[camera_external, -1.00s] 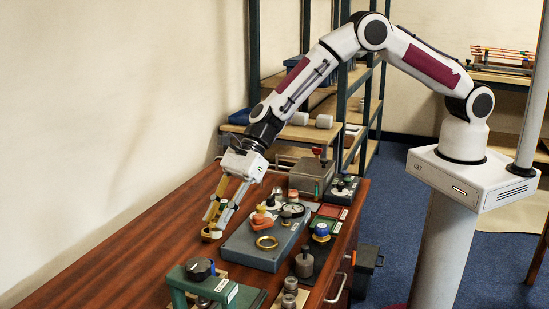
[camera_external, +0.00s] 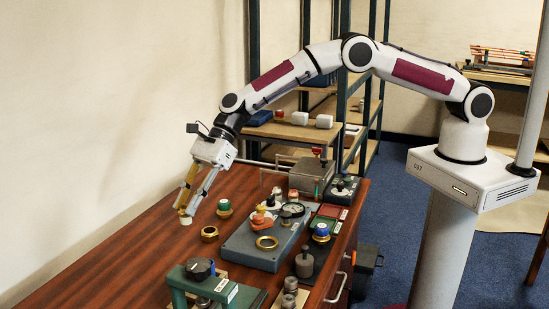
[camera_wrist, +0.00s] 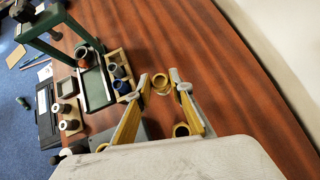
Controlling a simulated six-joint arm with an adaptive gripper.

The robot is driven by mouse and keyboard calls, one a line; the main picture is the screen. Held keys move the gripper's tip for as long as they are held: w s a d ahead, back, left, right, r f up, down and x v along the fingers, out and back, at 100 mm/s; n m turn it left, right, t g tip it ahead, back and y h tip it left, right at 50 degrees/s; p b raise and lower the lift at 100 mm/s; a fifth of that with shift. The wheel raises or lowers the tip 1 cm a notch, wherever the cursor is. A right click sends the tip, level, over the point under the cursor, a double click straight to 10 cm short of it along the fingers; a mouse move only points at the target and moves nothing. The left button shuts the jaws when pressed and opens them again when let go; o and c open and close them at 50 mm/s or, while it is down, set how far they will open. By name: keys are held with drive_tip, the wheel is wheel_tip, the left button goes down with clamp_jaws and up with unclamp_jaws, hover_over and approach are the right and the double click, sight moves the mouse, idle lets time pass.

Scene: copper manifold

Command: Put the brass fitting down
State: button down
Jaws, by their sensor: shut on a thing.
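My gripper (camera_external: 187,214) hangs above the wooden bench top at the left, its fingers pointing down. It is shut on the brass fitting (camera_wrist: 161,83), which shows as a brass-coloured round piece between the fingertips in the wrist view. In the external view only a small pale end (camera_external: 186,221) shows under the tips; the fingers hide most of it.
A grey-blue block (camera_external: 257,250) with another brass ring (camera_external: 266,242) and a gauge (camera_external: 293,210) stands to the right. A green-and-red knob-like part (camera_external: 224,209) stands behind the loose ring. A green frame (camera_external: 203,287) is in front. The bench's left side is bare.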

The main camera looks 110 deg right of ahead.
drive_tip(key=shift+s+a+f, duration=0.1)
idle(0.6)
drive_tip(key=shift+f, duration=3.05)
drive_tip(key=shift+f, duration=1.85)
drive_tip(key=shift+f, duration=0.15)
drive_tip(key=c, duration=1.8)
unclamp_jaws()
drive_tip(key=shift+r, duration=0.2)
